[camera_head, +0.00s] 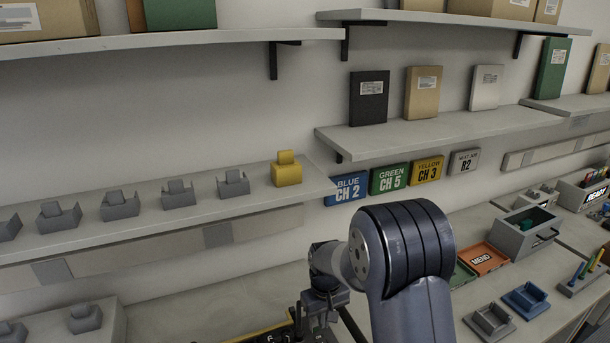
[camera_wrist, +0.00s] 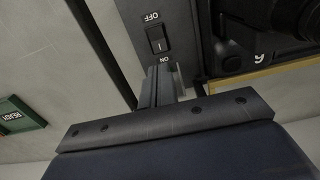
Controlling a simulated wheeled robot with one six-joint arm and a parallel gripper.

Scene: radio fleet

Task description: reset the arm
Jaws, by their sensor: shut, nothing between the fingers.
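My arm rises from the bottom of the head view, and its wrist bends down to the left. My gripper (camera_head: 318,312) points down over the bench, low in the middle of that view, its tips partly out of sight. In the wrist view my gripper (camera_wrist: 161,84) shows as narrow grey fingers, shut and empty. They appear close to a rocker switch (camera_wrist: 158,40) marked OFF and ON on a dark grey panel. I cannot tell whether they touch it.
A dark device with a yellow edge (camera_head: 262,334) lies below my gripper. Left shelf (camera_head: 150,222) holds grey cradles and a yellow one (camera_head: 287,170). To the right stand an orange MEND tray (camera_head: 484,259), a grey drawer box (camera_head: 524,234) and a blue cradle (camera_head: 525,300).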

